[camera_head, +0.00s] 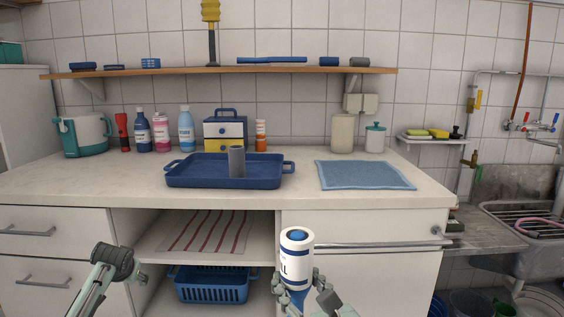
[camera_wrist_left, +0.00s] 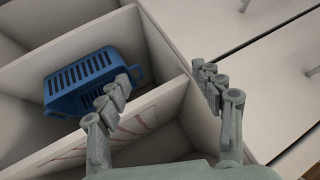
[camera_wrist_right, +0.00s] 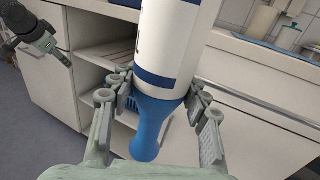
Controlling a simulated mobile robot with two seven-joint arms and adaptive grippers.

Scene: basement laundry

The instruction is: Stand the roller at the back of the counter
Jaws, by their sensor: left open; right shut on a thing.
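The roller (camera_head: 297,262) is a white cylinder with dark blue bands and a blue handle. My right gripper (camera_head: 303,290) is shut on it near the top of the handle, in front of the counter (camera_head: 300,188). The roller is roughly upright in the head view, white end up. In the right wrist view the roller's blue handle (camera_wrist_right: 150,128) hangs down between the fingers. My left gripper (camera_wrist_left: 158,88) is open and empty, low in front of the open shelves. The counter's back edge holds several items along the tiled wall.
A blue tray (camera_head: 190,184) with a grey cylinder (camera_head: 236,161) stands mid-counter, and a blue cloth (camera_head: 365,175) lies to its right. Bottles, a blue-and-white box (camera_head: 225,131) and canisters (camera_head: 342,133) line the back. A gap shows between the orange-capped bottle (camera_head: 261,136) and the canisters. A wall shelf (camera_head: 220,72) hangs above.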

